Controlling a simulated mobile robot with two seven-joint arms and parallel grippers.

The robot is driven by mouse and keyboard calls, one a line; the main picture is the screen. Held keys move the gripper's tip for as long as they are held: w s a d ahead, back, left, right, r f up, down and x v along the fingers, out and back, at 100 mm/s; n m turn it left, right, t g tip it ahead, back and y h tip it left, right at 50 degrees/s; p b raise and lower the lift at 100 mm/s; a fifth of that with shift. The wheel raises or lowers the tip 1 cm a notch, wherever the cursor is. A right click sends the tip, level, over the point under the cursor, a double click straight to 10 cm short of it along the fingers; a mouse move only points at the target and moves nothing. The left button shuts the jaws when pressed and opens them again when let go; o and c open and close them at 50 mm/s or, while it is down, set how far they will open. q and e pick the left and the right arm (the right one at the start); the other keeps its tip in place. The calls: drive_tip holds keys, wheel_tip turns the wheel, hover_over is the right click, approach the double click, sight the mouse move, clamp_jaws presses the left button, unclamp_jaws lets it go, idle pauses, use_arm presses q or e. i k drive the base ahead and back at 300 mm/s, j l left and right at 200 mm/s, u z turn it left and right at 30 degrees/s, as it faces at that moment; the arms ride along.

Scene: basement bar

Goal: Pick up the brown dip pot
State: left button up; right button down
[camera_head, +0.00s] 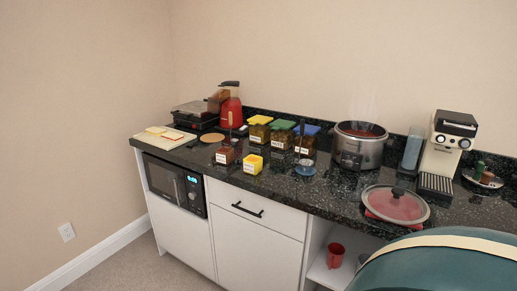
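The brown dip pot (224,156) is a small, squarish brown pot with a pale label on its front. It sits near the front edge of the dark speckled counter (310,187), left of a similar yellow pot (252,164). Thin upright handles show near the brown pot; I cannot tell whether they stand in it or behind it. Neither of my grippers is in view.
Behind stand jars with yellow (260,120), green and blue lids. A cutting board (164,138) lies left; a steel cooker (359,145), glass lid (396,204) and coffee machine (446,150) stand right. A large teal rounded object (450,268) fills the lower right.

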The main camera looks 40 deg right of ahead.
sight(225, 154)
drive_tip(key=i+l+z, duration=0.1)
drive_tip(key=i+z, duration=0.2)
drive_tip(key=z, duration=0.2)
drive_tip(key=i+z, duration=0.3)
drive_tip(key=z, duration=0.2)
drive_tip(key=i+j+z, duration=0.15)
drive_tip(key=z, duration=0.35)
drive_tip(key=i+j+z, duration=0.1)
drive_tip(key=i+z, duration=0.35)
drive_tip(key=i+j+z, duration=0.2)
drive_tip(key=i+z, duration=0.25)
drive_tip(key=k, duration=0.1)
